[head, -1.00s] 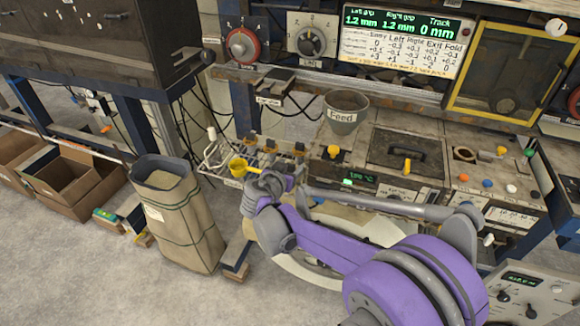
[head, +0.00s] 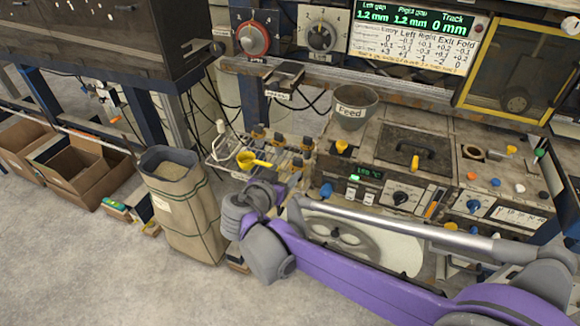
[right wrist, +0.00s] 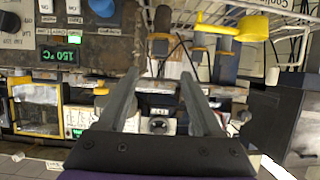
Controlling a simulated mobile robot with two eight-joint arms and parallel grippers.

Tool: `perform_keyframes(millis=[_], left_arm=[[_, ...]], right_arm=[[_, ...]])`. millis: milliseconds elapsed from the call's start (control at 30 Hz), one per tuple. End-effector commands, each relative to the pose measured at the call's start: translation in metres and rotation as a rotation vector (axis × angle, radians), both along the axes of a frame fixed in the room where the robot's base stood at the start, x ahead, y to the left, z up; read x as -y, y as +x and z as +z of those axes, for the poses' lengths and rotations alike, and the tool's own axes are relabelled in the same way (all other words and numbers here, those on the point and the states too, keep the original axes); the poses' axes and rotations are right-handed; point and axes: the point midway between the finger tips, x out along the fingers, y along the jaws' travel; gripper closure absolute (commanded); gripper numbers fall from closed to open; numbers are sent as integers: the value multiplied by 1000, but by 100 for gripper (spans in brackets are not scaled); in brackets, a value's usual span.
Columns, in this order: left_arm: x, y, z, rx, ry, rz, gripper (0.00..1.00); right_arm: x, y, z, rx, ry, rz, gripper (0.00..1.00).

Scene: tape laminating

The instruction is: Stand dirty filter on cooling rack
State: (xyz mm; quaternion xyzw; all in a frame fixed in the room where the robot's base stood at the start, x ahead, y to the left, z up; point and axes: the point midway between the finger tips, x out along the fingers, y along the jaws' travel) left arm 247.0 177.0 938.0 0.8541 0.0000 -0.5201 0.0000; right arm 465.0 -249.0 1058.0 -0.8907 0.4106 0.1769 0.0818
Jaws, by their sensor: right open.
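A white wire rack (head: 215,166) hangs at the left front of the machine; in the right wrist view its wires (right wrist: 291,42) show at the top right beside a partly cut-off "Cooling" label. A yellow cup-like piece with a handle (head: 246,160) is at this rack; it also shows in the right wrist view (right wrist: 250,28). I cannot tell whether it is the dirty filter or whether it stands free. My left gripper is out of view.
A tall paper sack (head: 185,215) stands on the floor left of the rack. A grey Feed bucket (head: 355,109) sits on the machine behind. Knobs and a temperature display (head: 368,174) line the machine front. Cardboard boxes (head: 85,168) are at far left.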

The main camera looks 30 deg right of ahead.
Motion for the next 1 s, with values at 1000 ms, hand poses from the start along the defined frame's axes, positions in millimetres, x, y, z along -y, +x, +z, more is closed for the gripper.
perform_keyframes(millis=[1000], left_arm=[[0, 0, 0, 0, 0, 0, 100]], right_arm=[[-71, -218, -119, -657, 303, 817, 33]])
